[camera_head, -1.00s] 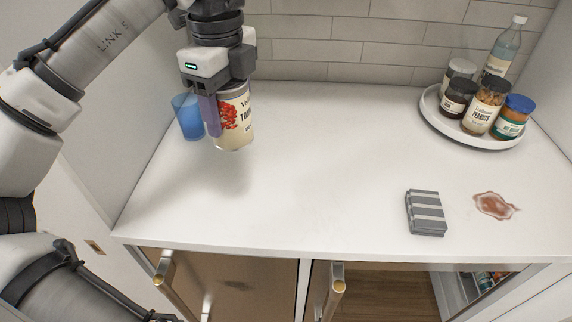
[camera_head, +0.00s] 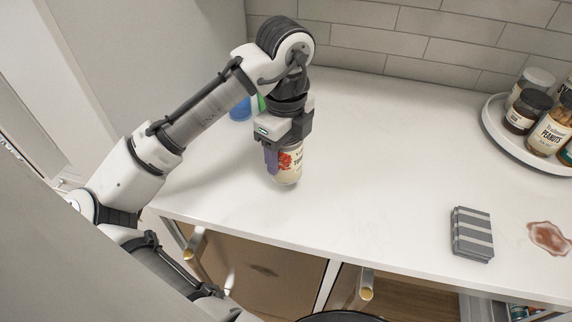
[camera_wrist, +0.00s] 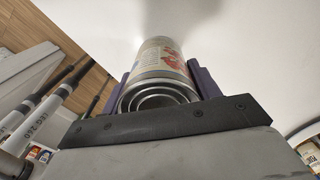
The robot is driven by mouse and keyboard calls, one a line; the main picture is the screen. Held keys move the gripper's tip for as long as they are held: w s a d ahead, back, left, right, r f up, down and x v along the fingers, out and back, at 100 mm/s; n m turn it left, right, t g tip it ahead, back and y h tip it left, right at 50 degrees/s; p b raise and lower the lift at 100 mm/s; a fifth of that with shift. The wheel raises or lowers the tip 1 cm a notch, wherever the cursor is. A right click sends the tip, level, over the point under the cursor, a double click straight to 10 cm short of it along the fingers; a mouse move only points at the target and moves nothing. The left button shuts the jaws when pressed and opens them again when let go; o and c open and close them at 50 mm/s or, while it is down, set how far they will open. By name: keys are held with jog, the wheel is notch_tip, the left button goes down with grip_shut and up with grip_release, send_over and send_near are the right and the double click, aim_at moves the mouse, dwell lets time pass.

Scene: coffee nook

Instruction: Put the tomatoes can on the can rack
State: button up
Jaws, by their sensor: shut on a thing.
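The tomatoes can (camera_head: 288,166) has a cream label with red tomatoes. My gripper (camera_head: 284,150) is shut on it from above, near the left part of the white counter. The can looks nearly upright; I cannot tell whether its base touches the counter. In the wrist view the can (camera_wrist: 160,62) sits between the two purple fingers (camera_wrist: 161,85), its ringed metal end toward the camera. I cannot make out a can rack for certain; shelf contents show only partly below the counter at the lower right.
A blue cup (camera_head: 240,110) stands behind my arm. A round white tray (camera_head: 500,135) with several jars is at the right. A grey striped block (camera_head: 471,234) and a brown spill (camera_head: 548,238) lie at the front right. Cabinet doors with handles (camera_head: 366,284) are below.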

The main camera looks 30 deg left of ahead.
aim_at(285, 168)
jog(key=shift+f, duration=2.6)
jog(key=shift+f, duration=0.15)
jog(key=o, duration=1.2)
